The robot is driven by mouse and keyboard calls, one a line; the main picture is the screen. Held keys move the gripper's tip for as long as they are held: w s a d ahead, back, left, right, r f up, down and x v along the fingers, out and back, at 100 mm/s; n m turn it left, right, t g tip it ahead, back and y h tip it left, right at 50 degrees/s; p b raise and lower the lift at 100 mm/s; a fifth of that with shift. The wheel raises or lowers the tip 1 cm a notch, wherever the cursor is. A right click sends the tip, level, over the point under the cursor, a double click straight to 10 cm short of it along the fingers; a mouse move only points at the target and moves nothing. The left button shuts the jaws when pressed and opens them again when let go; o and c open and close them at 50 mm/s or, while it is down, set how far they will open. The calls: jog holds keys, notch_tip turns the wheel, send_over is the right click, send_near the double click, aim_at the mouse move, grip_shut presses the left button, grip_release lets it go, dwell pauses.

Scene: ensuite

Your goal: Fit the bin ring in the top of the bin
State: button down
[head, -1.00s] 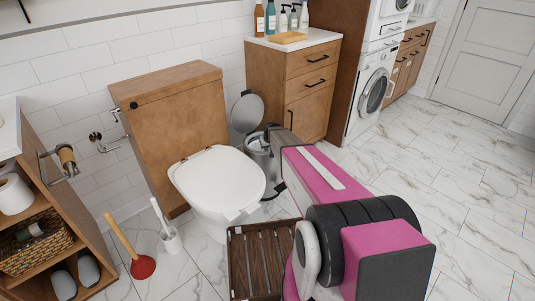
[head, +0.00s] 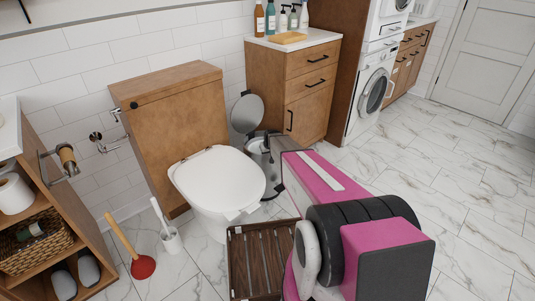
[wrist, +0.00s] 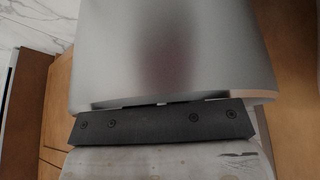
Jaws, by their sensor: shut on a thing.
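The grey metal bin (head: 257,164) stands on the floor between the toilet and the wooden drawer cabinet. Its round lid (head: 247,113) is raised and leans back. My gripper (head: 270,147) is at the bin's top, mostly hidden by my pink arm. It is shut on the bin ring, which is small and hard to make out in the head view. I cannot tell whether the ring touches the bin's rim. In the wrist view a smooth grey metal surface (wrist: 170,50) fills the middle, above a dark screwed bar.
The toilet (head: 218,185) is close to the bin's left. The drawer cabinet (head: 305,90) stands behind right. A slatted wooden crate (head: 237,262) lies in front. A plunger (head: 142,266) and toilet brush (head: 171,240) stand left. Open marble floor lies right.

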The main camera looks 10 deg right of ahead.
jog(key=shift+f, duration=0.7)
jog(key=c, duration=1.2)
grip_release()
jog(key=shift+f, duration=0.1)
jog(key=shift+o, duration=0.2)
jog(key=shift+r, duration=0.4)
jog(key=a+v, duration=0.1)
jog(key=v, duration=1.2)
jog(key=s+r+m+g, duration=0.1)
jog(key=s+r, duration=0.3)
jog(key=s, duration=1.2)
jog(key=s+r+m+g, duration=0.1)
jog(key=s+r+g, duration=0.2)
jog(key=s, duration=1.3)
jog(key=shift+s+r+g+h, duration=0.3)
jog(key=shift+r+h, duration=0.1)
jog(key=shift+r, duration=0.45)
